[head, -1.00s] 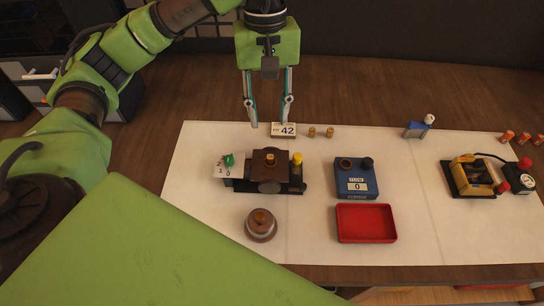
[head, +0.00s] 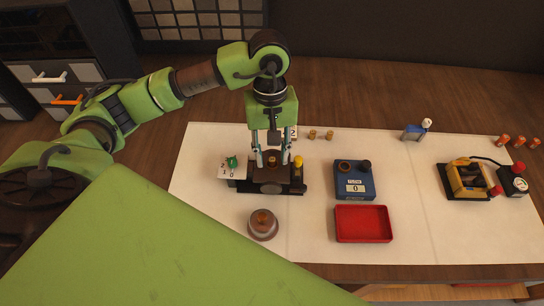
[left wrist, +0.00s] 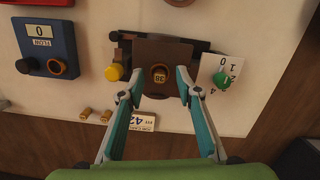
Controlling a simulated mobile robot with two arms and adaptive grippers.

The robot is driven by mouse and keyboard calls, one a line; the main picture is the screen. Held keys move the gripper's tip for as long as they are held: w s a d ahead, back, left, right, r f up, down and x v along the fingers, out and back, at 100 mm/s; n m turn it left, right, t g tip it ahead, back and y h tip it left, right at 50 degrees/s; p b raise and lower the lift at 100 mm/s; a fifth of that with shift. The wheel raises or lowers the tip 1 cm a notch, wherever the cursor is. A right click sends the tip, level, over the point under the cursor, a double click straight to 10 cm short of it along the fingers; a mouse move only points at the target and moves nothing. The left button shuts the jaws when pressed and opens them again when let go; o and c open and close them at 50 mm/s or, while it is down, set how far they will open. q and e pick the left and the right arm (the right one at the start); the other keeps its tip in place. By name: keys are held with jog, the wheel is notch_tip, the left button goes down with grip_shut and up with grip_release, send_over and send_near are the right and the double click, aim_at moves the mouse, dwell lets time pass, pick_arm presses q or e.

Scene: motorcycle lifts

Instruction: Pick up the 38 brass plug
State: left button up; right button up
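The brass plug marked 38 (left wrist: 159,75) sits in the top of a dark brown block on a black fixture (left wrist: 150,52). In the head view the plug (head: 272,159) shows between the fingers of my left gripper (head: 271,166). The left gripper is open, pointing down over the fixture. In the left wrist view its fingertips (left wrist: 160,97) are spread on either side of the plug, apart from it. I cannot tell their exact height above the block. My right gripper is not in view.
Beside the plug are a yellow knob (left wrist: 114,72) and a green knob on a numbered dial plate (left wrist: 222,80). Two small brass plugs (head: 320,134) lie near a card marked 42 (left wrist: 142,121). A blue flow box (head: 354,179) and red tray (head: 363,223) stand to the right.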

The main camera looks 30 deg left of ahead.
pick_arm(q)
jog(key=shift+f, duration=0.2)
grip_shut()
